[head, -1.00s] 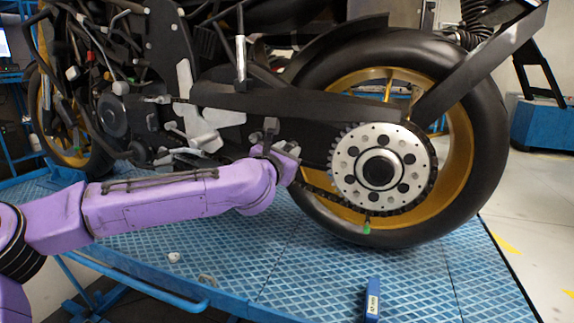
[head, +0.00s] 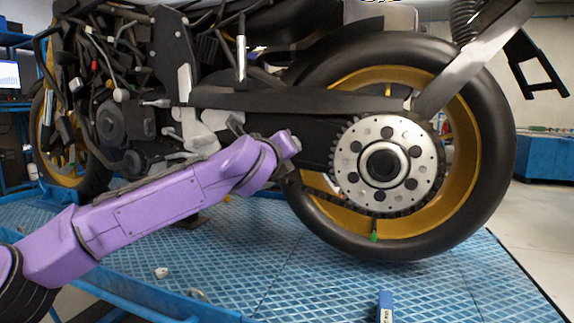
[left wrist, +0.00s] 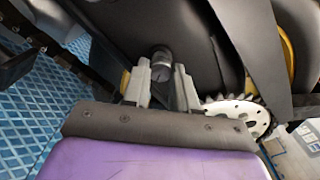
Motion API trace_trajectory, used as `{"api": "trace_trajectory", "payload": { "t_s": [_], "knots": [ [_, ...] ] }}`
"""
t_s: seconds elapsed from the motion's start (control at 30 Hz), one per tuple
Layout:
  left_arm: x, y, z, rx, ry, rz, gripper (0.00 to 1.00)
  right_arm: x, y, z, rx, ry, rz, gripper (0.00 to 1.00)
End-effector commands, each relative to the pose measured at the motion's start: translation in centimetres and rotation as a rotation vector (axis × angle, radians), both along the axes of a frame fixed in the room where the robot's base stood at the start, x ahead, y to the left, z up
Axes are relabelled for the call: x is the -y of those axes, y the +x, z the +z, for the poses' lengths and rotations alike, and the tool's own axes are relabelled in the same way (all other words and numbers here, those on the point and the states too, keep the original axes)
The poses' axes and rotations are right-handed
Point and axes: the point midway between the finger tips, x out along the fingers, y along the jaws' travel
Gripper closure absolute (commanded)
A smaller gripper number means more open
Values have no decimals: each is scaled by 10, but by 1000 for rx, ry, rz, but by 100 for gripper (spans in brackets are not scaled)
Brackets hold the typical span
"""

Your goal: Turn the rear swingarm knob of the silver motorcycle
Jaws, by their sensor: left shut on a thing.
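The motorcycle's rear wheel (head: 497,150) stands at the right in the head view, with a silver sprocket (head: 425,165) at its hub. My left gripper (head: 294,143) is at the swingarm just left of the sprocket. In the left wrist view, the rear swingarm knob (left wrist: 162,56), a small grey cylinder, shows between the tips of my two light grey fingers (left wrist: 161,78). The gripper is shut on it. In the head view the knob is hidden behind my wrist. My right gripper is in neither view.
The motorcycle stands on a blue patterned platform (head: 300,255) with a raised edge. A small blue object (head: 385,308) and a small white piece (head: 161,273) lie near its front. A blue bench (head: 548,157) stands at the back right.

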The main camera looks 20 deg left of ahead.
Motion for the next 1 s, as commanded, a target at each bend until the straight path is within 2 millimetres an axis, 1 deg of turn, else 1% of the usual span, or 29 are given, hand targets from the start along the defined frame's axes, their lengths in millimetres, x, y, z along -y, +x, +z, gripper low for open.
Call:
{"api": "trace_trajectory", "payload": {
  "t_s": [0.03, 0.5, 0.8, 1.0],
  "knots": [
    [-1, 0, -5, 3, -46, 1, 100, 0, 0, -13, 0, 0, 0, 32],
    [0, 0, -4, -13, -487, 0, 100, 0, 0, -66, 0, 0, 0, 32],
    [-1, 0, -2, -21, -716, 0, 100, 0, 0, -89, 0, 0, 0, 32],
    [-1, 0, 0, -24, -814, 0, 100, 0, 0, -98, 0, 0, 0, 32]
  ]
}}
